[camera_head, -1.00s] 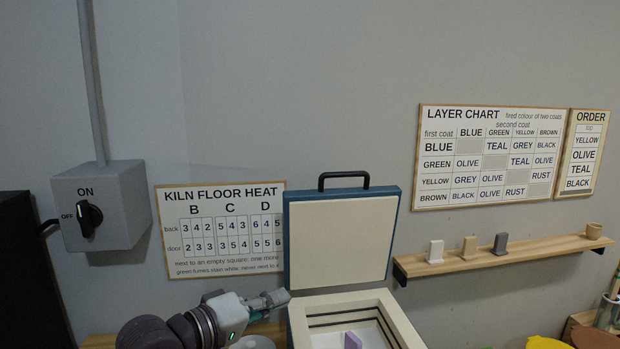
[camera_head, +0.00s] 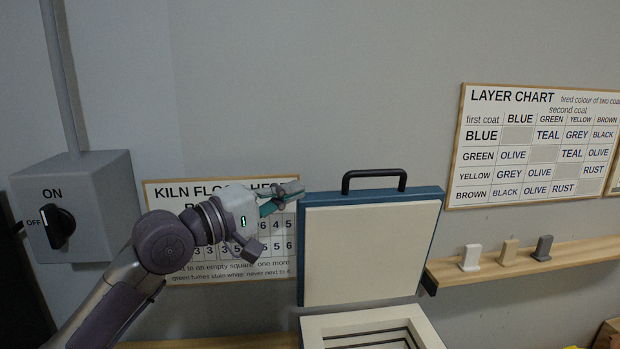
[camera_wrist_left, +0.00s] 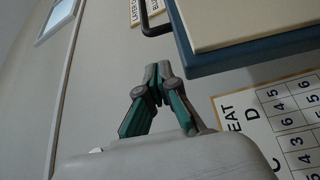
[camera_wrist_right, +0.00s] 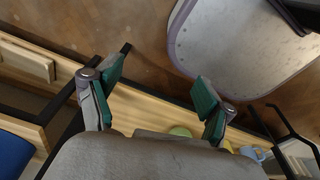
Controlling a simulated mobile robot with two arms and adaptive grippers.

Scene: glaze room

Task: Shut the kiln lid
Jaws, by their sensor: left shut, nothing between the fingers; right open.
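The kiln lid (camera_head: 370,252) stands upright and open at the back of the kiln (camera_head: 318,325). It has a cream inner face, a blue edge and a black handle (camera_head: 374,173) on top. My left gripper (camera_head: 298,190) is shut and empty beside the lid's upper left corner; whether it touches is unclear. In the left wrist view its closed tips (camera_wrist_left: 157,72) are near the blue lid edge (camera_wrist_left: 250,50), with the handle (camera_wrist_left: 150,25) beyond. My right gripper (camera_wrist_right: 152,85) is open and empty in the right wrist view, away from the lid.
A grey switch box (camera_head: 78,205) is on the wall at left. My left arm partly covers the kiln floor heat chart (camera_head: 225,270). A wooden shelf (camera_head: 560,257) with small upright tiles is right of the kiln. A layer chart (camera_head: 535,147) hangs above it.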

